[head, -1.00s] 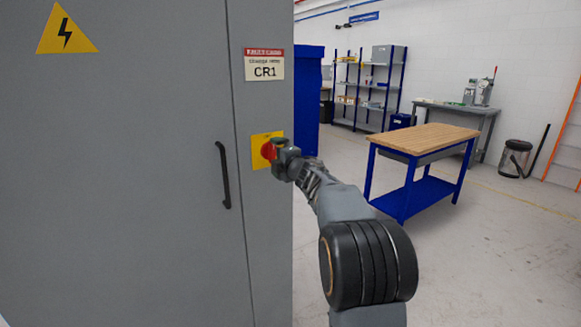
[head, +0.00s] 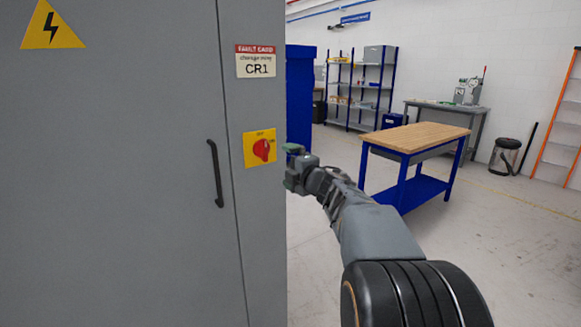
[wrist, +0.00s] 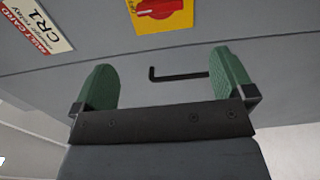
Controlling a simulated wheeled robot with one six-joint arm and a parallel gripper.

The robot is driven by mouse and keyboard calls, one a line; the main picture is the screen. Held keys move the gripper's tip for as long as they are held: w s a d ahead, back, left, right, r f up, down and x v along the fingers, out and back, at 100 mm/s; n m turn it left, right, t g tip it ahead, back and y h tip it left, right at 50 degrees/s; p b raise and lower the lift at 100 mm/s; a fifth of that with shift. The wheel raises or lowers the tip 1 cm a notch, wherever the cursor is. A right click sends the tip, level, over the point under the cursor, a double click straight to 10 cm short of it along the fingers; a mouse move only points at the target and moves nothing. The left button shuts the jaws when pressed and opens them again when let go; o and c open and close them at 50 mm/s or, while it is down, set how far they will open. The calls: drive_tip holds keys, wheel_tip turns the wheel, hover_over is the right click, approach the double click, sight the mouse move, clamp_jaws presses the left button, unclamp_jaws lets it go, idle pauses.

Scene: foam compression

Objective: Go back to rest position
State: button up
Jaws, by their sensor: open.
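My gripper (head: 292,165) is in the head view just right of the grey cabinet (head: 120,180), apart from the red rotary switch (head: 262,150). In the wrist view its two green fingers (wrist: 166,85) are spread wide with nothing between them. The switch sits on a yellow plate (head: 250,158) on the cabinet's right strip; it also shows at the top of the wrist view (wrist: 158,8). The cabinet's black handle (head: 215,173) is left of the switch, and it shows beyond my fingers in the wrist view (wrist: 178,74).
A label reading CR1 (head: 256,68) is above the switch. A blue workbench with a wooden top (head: 425,137) stands to the right. Behind are shelves (head: 360,90), a grey table (head: 470,108) and a bin (head: 505,155). Open floor lies between the cabinet and the workbench.

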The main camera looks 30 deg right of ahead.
idle(0.3)
drive_tip(key=s+d+f+m+g+h, duration=0.35)
drive_tip(key=d+f+m+h, duration=0.4)
drive_tip(key=m, duration=0.35)
drive_tip(key=s+a+f+m+g+p, duration=0.3)
drive_tip(key=s+a+f+m+g, duration=0.25)
drive_tip(key=s+m, duration=0.2)
drive_tip(key=s+a+g+y+p, duration=0.5)
drive_tip(key=s+a+p, duration=0.2)
drive_tip(key=s+a, duration=0.7)
drive_tip(key=a+m, duration=0.1)
drive_tip(key=a, duration=0.2)
drive_tip(key=shift+s+a+r, duration=0.25)
drive_tip(key=shift+s+a, duration=0.05)
drive_tip(key=shift+a, duration=0.1)
drive_tip(key=shift+c, duration=0.5)
